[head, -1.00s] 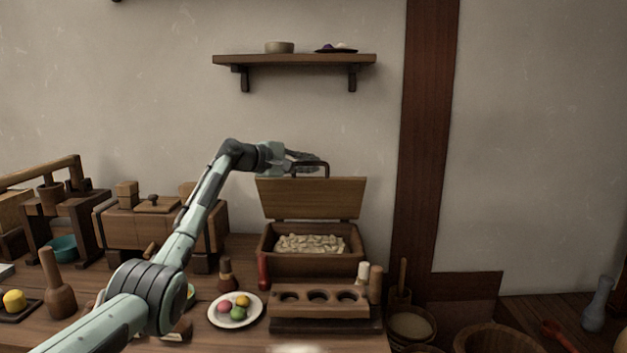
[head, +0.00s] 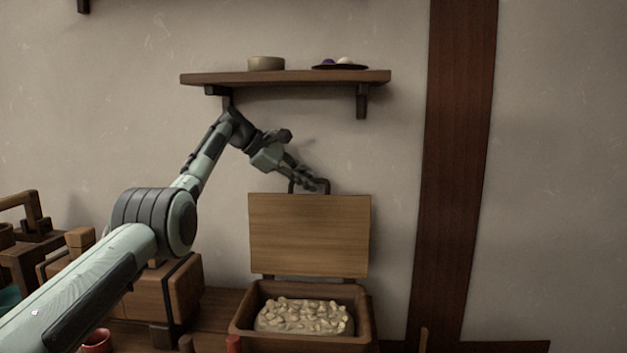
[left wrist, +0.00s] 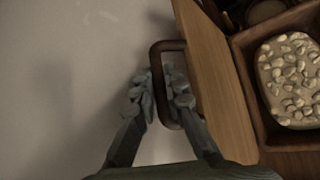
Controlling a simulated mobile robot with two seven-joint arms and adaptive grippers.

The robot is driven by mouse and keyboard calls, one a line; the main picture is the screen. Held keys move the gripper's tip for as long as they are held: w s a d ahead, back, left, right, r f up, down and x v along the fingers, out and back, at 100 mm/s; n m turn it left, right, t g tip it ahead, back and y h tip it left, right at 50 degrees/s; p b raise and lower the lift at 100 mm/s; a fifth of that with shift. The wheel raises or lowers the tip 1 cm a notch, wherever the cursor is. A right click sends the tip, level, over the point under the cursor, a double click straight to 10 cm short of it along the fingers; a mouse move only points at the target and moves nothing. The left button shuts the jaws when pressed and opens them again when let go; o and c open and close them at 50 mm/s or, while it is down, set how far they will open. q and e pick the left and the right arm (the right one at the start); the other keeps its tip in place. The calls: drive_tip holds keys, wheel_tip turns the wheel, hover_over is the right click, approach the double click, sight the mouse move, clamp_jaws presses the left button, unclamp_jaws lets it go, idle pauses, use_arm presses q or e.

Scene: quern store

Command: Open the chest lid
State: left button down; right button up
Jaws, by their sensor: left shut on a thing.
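The wooden chest (head: 362,308) stands at the back of the table, full of pale lumps that look like nuts or pebbles (head: 303,316). Its lid (head: 309,236) stands upright at the back edge, its flat face toward me. A dark loop handle (head: 292,186) sits on the lid's top edge. My left gripper (head: 316,185) is at this handle, shut on it. In the left wrist view the two fingers (left wrist: 164,100) lie on either side of one bar of the handle (left wrist: 158,48), beside the lid (left wrist: 215,80). My right gripper is out of view.
A wall shelf (head: 285,78) with a bowl (head: 266,63) and a dark plate (head: 340,66) is above the lid, close to my left arm. A wooden box (head: 165,300) stands left of the chest. A dark post (head: 457,170) is on the right.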

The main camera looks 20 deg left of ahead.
use_arm(q)
drive_tip(key=shift+w+f, duration=0.15)
drive_tip(key=shift+f, duration=0.1)
drive_tip(key=c, duration=1.6)
unclamp_jaws()
drive_tip(key=shift+r, duration=0.1)
